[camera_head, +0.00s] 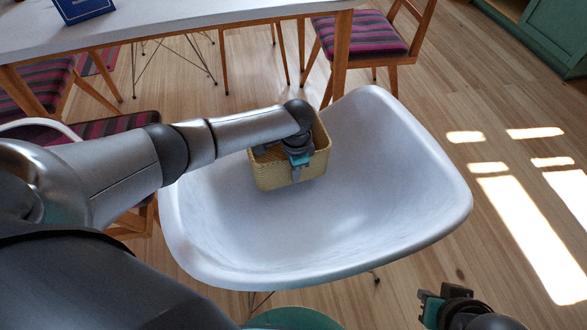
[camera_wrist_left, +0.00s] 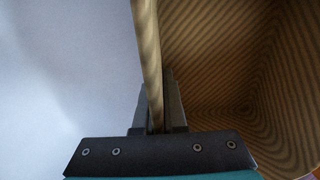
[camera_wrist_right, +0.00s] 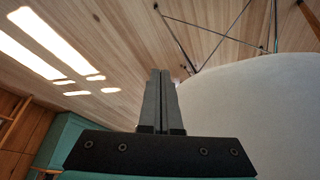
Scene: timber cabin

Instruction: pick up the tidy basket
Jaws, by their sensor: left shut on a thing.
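The tidy basket (camera_head: 273,179) is a yellow-tan woven box in the white shell chair (camera_head: 350,215), near the back left of its seat. My left gripper (camera_head: 297,171) reaches over the basket from the left and is shut on its near wall. In the left wrist view, the fingers (camera_wrist_left: 158,110) pinch the basket's wall (camera_wrist_left: 148,50), with the ribbed inside (camera_wrist_left: 225,70) to the right. I cannot tell whether the basket touches the seat. My right gripper (camera_head: 432,306) is low at the bottom right, away from the basket. In the right wrist view, its fingers (camera_wrist_right: 160,95) are together and empty.
A white table (camera_head: 180,15) with a blue object (camera_head: 84,9) stands behind the chair. Striped-cushion chairs (camera_head: 365,35) stand around it. A green cabinet (camera_head: 555,35) is at the top right. The wooden floor right of the shell chair is clear, with sunlit patches.

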